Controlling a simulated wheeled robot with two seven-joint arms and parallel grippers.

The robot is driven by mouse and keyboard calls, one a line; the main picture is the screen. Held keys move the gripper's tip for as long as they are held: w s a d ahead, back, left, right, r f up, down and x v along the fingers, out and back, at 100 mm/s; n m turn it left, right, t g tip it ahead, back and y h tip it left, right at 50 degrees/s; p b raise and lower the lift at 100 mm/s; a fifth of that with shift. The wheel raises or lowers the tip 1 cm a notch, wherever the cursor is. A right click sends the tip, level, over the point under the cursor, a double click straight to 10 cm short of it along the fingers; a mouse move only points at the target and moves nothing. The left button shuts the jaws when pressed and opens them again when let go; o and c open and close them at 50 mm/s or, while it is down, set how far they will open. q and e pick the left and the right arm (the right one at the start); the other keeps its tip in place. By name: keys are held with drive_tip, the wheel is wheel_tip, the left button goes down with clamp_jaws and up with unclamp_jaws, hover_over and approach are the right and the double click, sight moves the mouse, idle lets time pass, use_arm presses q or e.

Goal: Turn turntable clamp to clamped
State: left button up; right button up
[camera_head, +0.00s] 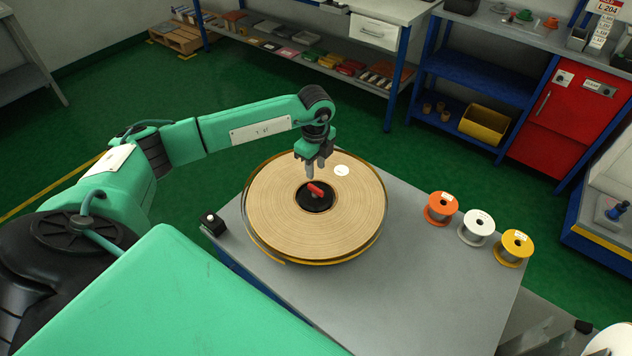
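The turntable clamp is a red handle (315,189) on a black round hub (318,205) at the centre of a large tan tape roll (275,220). The roll lies flat on a turntable with a yellow-edged rim on a grey table. My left gripper (315,172) points down just above and behind the red handle. Its two fingers look slightly apart with nothing between them, and it appears clear of the handle. My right gripper is not in the view.
Orange (441,208), white (476,227) and yellow (514,247) spools stand on the table (400,290) to the right. A small black box (213,222) sits at its left corner. Shelves and a red cabinet (563,120) stand behind, across green floor.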

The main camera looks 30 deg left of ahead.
sight(316, 188)
use_arm(q)
wheel_tip(316, 188, down, 8)
drive_tip(key=shift+f+p, duration=0.1)
drive_tip(key=shift+p, duration=0.6)
drive_tip(key=shift+c, duration=0.2)
clamp_jaws()
